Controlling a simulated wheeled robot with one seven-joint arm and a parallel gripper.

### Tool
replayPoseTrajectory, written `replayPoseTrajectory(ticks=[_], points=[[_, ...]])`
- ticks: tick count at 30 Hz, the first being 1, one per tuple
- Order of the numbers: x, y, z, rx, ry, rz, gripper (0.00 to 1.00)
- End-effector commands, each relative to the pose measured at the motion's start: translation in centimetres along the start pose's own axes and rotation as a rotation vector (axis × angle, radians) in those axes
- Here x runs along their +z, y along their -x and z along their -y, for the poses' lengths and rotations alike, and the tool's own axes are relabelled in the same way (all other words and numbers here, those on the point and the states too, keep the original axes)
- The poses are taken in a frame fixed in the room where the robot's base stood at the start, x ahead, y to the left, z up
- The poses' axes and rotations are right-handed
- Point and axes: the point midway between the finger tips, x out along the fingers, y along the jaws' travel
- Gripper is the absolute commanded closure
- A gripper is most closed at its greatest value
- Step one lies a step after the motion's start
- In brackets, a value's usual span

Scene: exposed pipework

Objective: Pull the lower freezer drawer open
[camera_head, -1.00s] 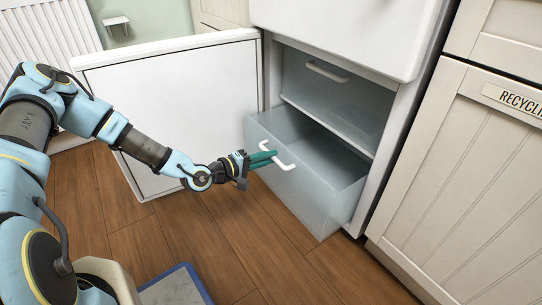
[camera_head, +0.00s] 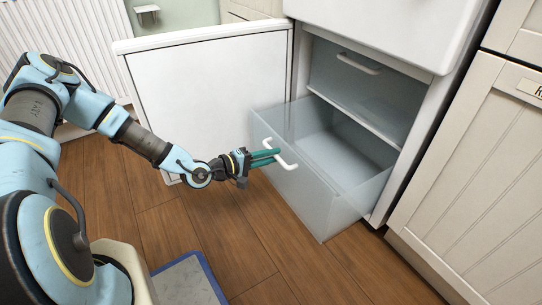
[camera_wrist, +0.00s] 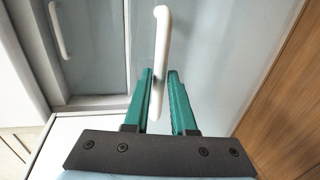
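The lower freezer drawer (camera_head: 318,200) is clear, bluish plastic and stands well out of the freezer, showing its empty inside. Its white handle (camera_head: 285,164) is on the front face. My gripper (camera_head: 268,156) is at this handle, its green fingers on either side of it.
The white freezer door (camera_head: 210,95) stands open on the left, behind my arm. A cream cabinet (camera_head: 480,180) with a label stands close on the right. Wooden floor (camera_head: 240,235) is clear in front of the drawer. A blue-edged grey surface (camera_head: 190,280) shows at the bottom.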

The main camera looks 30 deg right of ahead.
Motion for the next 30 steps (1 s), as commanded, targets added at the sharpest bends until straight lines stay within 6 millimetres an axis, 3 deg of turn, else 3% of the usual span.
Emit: replayPoseTrajectory(ticks=[6, 16, 30], points=[[0.0, 0.0, 0.0, 0.001, 0.0, 0.0, 0.53], [0.0, 0.7, -0.1, 0.001, -0.001, 0.0, 0.53], [-0.1, 9.0, -0.2, 0.0, -0.001, -0.003, 0.53]])
